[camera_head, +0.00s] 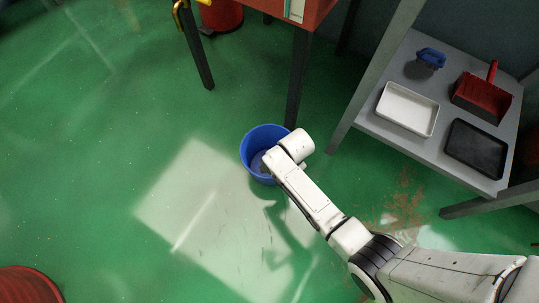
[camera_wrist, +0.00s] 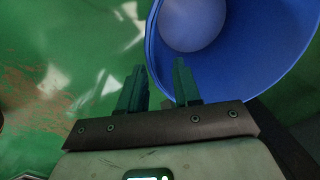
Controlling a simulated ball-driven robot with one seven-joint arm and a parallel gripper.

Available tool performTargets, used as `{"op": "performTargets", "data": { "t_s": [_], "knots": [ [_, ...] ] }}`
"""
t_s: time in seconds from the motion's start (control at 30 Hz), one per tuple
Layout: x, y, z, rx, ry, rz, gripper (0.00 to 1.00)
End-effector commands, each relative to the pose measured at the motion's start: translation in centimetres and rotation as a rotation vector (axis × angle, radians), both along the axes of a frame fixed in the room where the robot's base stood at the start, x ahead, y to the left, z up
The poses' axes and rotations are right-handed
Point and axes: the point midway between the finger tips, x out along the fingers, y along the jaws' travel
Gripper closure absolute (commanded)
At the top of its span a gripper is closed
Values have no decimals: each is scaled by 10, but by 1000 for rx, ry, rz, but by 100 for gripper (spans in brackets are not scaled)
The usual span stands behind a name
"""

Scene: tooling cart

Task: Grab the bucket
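The blue bucket (camera_head: 250,145) stands upright on the green floor in the head view. Its open mouth and inner wall fill the upper right of the wrist view (camera_wrist: 245,75). My gripper (camera_wrist: 158,80) is open, with its two dark fingers apart. In the wrist view, the right finger overlaps the bucket's inside and the left finger shows against the floor. The rim's near edge appears between the fingertips; I cannot tell whether either finger touches it. In the head view, my arm reaches over the bucket's right side, and the fingers are mostly hidden.
A grey shelf (camera_head: 365,122) at right holds a white tray (camera_head: 407,110), a black tray (camera_head: 475,146), a red dustpan (camera_head: 482,98) and a blue brush (camera_head: 431,57). A red table (camera_head: 320,12) with dark legs stands behind the bucket. Floor left of the bucket is clear.

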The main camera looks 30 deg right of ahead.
Motion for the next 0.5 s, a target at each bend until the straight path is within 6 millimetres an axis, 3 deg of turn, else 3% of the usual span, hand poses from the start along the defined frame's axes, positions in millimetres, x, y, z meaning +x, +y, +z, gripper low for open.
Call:
{"op": "performTargets", "data": {
  "t_s": [0.3,0.5],
  "knots": [
    [1,3,-43,0,0,1,67],
    [1,3,-45,0,0,1,67]
  ]
}}
